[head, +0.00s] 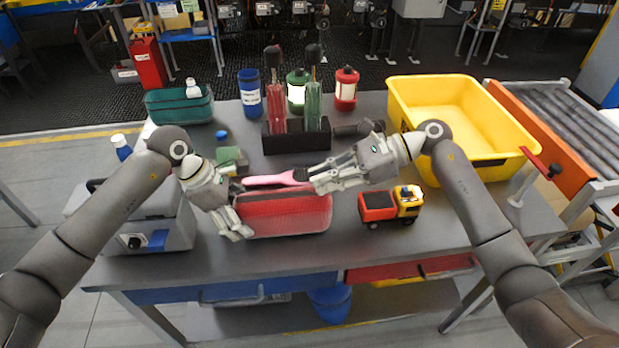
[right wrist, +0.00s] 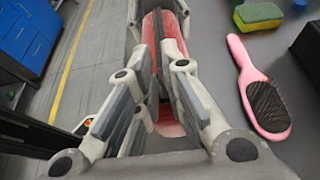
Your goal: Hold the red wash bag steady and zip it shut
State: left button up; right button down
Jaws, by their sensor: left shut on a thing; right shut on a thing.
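The red wash bag (head: 285,222) lies near the front middle of the table. My left gripper (head: 240,222) is shut on the bag's left end. My right gripper (head: 318,184) is shut at the bag's top back edge, toward its right end. In the right wrist view the red bag (right wrist: 172,45) shows between and beyond the fingers. The fingers hide the zip pull, so exactly what they pinch there is unclear. I cannot tell how far the zip is closed.
A pink hairbrush (head: 270,180) lies close behind the bag. A toy truck (head: 390,206) stands to its right, a grey case (head: 140,220) to its left. A black tool holder (head: 295,138) and yellow bin (head: 465,110) stand behind. The front table strip is clear.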

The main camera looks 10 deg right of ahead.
pick_arm(q)
jog(key=shift+a, duration=0.3)
pick_arm(e)
jog(key=shift+w+d, duration=0.1)
jog(key=shift+d, duration=0.1)
jog(key=c, duration=1.8)
grip_release()
jog(key=shift+o, duration=0.6)
pick_arm(q)
jog(key=shift+f, duration=0.1)
pick_arm(e)
jog(key=shift+a, duration=0.1)
pick_arm(q)
jog(key=shift+s+d, duration=0.1)
jog(key=shift+d, duration=0.05)
pick_arm(e)
jog(key=v, duration=1.2)
jog(key=shift+r, duration=0.1)
pick_arm(q)
jog(key=o, duration=1.4)
jog(key=shift+c, duration=0.2)
